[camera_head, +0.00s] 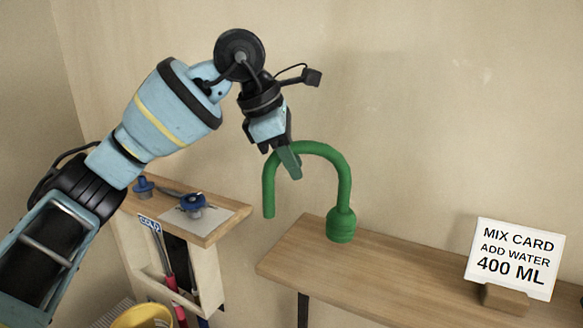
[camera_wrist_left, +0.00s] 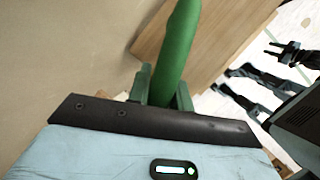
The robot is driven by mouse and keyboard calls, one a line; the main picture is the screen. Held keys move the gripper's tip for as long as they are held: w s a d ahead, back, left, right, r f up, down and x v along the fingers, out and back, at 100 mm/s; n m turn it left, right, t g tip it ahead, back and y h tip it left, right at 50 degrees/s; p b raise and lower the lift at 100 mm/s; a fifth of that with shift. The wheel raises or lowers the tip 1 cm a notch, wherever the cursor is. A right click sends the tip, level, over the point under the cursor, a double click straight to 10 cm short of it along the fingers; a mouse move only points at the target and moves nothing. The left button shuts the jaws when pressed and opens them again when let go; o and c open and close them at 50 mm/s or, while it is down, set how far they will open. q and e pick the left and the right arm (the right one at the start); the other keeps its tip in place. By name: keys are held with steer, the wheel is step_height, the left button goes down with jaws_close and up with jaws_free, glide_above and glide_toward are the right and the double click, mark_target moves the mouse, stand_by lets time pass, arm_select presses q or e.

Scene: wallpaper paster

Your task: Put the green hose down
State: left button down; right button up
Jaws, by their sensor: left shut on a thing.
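The green hose (camera_head: 343,185) is bent in an arch, its thick round end low over the left part of the wooden shelf (camera_head: 300,262). I cannot tell whether that end touches the wood. Its thin end hangs down to the left, beyond the shelf's left end. My left gripper (camera_head: 290,165) is shut on the hose near the top left of the arch. The left wrist view shows the hose (camera_wrist_left: 177,50) between the green fingers. A dark pronged shape in that view, at the right, may be my right gripper (camera_wrist_left: 284,52); its jaws are unclear.
A mix card (camera_head: 517,255) stands in a wooden block on the shelf's right part. A yellow bucket (camera_head: 142,316) is below. The shelf between hose and card is clear.

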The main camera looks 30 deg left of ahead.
arm_select(q)
steer(key=shift+f, duration=0.9)
steer(key=c, duration=1.3)
jaws_free()
steer(key=shift+o, duration=0.2)
steer(key=v, duration=1.2)
steer(key=shift+p, duration=0.35)
